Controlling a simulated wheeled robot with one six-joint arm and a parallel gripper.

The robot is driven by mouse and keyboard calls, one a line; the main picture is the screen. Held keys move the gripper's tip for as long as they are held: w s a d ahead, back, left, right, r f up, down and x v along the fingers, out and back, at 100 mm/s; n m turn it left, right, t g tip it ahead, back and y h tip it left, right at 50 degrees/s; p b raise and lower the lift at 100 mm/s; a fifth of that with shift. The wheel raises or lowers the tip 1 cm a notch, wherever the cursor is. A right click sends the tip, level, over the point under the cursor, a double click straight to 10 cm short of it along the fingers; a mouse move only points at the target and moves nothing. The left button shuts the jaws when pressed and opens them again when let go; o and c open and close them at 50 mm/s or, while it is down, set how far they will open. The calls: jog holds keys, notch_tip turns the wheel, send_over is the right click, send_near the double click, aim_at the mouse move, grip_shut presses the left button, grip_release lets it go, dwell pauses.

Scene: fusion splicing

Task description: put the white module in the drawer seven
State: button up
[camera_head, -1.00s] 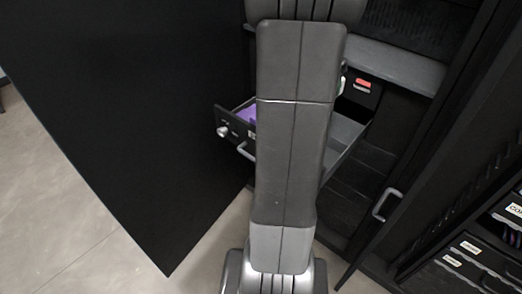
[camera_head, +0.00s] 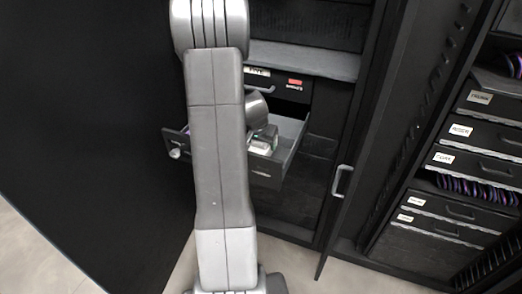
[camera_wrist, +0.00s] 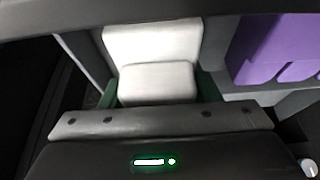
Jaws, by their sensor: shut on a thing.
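The white module (camera_wrist: 155,80) shows in the wrist view as a pale block, with another pale block face just beyond it. My gripper (camera_head: 262,141) is shut on the module inside or just over the open drawer (camera_head: 290,150), at the drawer's right part. How far the module is above the drawer floor cannot be told. The drawer is pulled out of the dark cabinet, and my arm hides its middle and part of its front. Its number is not readable. In the wrist view a purple block (camera_wrist: 275,50) lies to the right of the module.
A closed drawer (camera_head: 272,82) with white and red labels sits just above the open one. A large black door panel (camera_head: 80,120) stands at the left. A handled door (camera_head: 335,200) stands open at the right, beside labelled drawers (camera_head: 470,150). Floor is free at the lower left.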

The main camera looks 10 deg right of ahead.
jog(key=shift+f, duration=1.45)
jog(key=shift+f, duration=0.1)
jog(key=shift+f+b, duration=0.15)
jog(key=shift+b, duration=0.3)
jog(key=o, duration=1.1)
jog(key=shift+r+p, duration=0.35)
jog(key=shift+r, duration=0.2)
jog(key=v, duration=1.1)
jog(key=shift+s+a+r, duration=0.1)
jog(key=shift+s+r, duration=0.05)
jog(key=shift+r, duration=0.05)
